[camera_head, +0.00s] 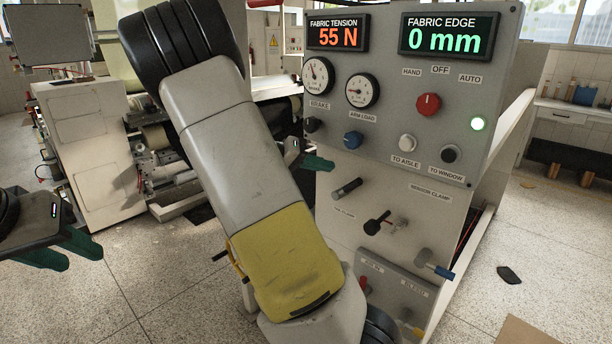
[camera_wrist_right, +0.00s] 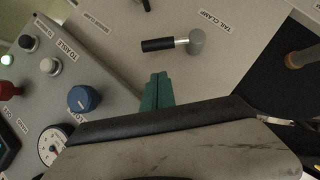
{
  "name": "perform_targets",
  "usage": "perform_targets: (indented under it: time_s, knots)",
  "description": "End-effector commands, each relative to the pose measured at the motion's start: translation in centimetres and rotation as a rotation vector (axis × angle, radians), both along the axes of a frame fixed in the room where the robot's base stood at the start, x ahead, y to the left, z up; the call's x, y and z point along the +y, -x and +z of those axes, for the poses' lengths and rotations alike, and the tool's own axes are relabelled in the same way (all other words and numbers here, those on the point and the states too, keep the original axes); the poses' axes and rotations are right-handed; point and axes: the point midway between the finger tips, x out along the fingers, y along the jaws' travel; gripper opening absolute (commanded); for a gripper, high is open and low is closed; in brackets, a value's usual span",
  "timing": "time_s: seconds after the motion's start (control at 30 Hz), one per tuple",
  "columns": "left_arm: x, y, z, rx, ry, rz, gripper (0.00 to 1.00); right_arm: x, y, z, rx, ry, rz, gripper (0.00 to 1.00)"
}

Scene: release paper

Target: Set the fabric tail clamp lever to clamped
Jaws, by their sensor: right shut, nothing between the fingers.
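The tail clamp lever (camera_head: 348,188) is a black handle on a grey round hub, on the lower front panel of the control box. In the right wrist view the lever (camera_wrist_right: 160,45) lies beside its "TAIL CLAMP" label (camera_wrist_right: 215,18), with the handle roughly along the panel. My right gripper (camera_head: 328,164) has green fingers and sits just above and left of the lever in the head view, partly hidden by my arm. In the right wrist view its fingers (camera_wrist_right: 158,80) are together and empty, apart from the lever. My left gripper (camera_head: 86,258) is at far left, fingers apart and empty.
The upper panel (camera_head: 440,85) holds gauges, displays, a blue knob (camera_head: 353,140) and a red switch (camera_head: 428,104). A black-knobbed lever (camera_head: 378,222) and a blue-handled valve (camera_head: 436,269) are lower down. My right arm covers the middle of the head view.

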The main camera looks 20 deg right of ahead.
Motion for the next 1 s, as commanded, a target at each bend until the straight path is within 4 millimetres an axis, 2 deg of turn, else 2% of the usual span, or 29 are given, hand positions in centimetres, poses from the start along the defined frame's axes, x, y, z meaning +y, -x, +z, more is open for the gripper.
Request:
perform_targets:
  time_s: [0.03,0.2,0.4,0.57,1.0]
  knots:
    - [0.0,0.0,0.0,0.000,-0.001,-0.001,0.36,1.3,-0.1,0.5,-0.003,-0.002,0.005,0.00]
    - [0.0,0.0,0.0,0.000,-0.001,-0.001,0.36,4.6,-0.3,2.0,-0.002,-0.001,0.004,0.00]
    - [0.0,0.0,0.0,0.000,-0.001,-0.001,0.36,7.0,-0.4,2.9,-0.001,0.000,0.001,0.00]
    - [0.0,0.0,0.0,0.000,-0.001,-0.001,0.36,7.5,-0.4,3.2,-0.002,-0.001,0.001,0.00]
    - [0.0,0.0,0.0,0.000,-0.001,-0.001,0.36,7.5,-0.2,3.1,0.002,-0.009,0.000,0.00]
